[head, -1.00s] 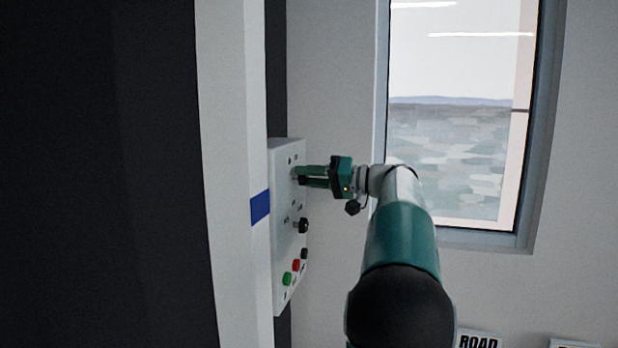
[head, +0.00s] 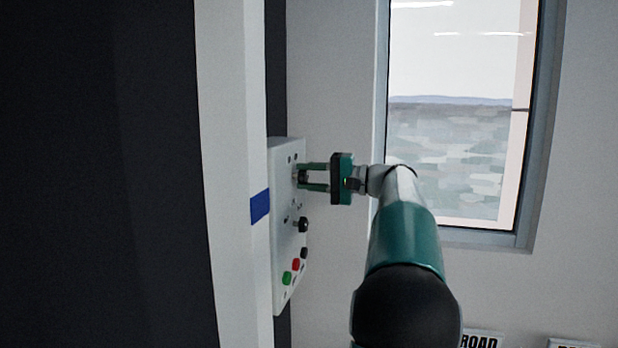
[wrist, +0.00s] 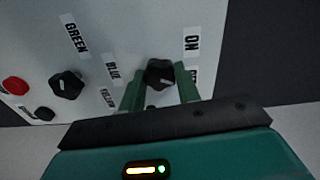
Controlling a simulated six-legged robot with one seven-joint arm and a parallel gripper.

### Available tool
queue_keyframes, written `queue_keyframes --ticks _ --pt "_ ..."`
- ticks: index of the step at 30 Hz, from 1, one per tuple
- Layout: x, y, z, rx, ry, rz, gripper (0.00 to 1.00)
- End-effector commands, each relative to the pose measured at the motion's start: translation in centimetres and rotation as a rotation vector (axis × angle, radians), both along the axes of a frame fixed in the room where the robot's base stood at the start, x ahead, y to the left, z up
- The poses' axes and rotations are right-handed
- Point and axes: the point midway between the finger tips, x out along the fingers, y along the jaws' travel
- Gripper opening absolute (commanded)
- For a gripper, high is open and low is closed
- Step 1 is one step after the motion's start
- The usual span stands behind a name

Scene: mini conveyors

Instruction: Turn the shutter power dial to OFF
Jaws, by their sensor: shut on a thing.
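The shutter power dial (wrist: 159,73) is a black knob on a white panel, beside an "ON" label (wrist: 191,41). A second label below "ON" is mostly hidden behind a finger. A pale mark on the knob points roughly to the right in the wrist view. My gripper (wrist: 160,80) has its green fingers on either side of this knob and is shut on it. In the head view my gripper (head: 305,177) reaches from the right to the upper part of the control panel (head: 288,205), with the dial between its fingertips.
A second black dial (wrist: 67,86) sits beside it with "GREEN" and "BLUE" labels. A red button (head: 296,264), a green button (head: 287,278) and a small black knob (head: 304,253) are lower on the panel. A window (head: 455,120) is at the right, behind my arm.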

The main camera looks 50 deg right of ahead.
Motion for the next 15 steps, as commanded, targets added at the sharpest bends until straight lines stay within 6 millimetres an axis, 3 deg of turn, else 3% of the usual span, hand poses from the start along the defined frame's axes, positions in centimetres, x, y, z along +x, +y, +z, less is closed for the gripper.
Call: queue_keyframes --ticks 12,13,15 --pt "0.0 0.04 -0.03 0.011 0.006 0.002 0.1" --pt "0.0 0.04 -0.03 0.011 0.006 0.002 0.34" --pt "0.0 0.04 -0.03 0.011 0.006 0.002 0.48"
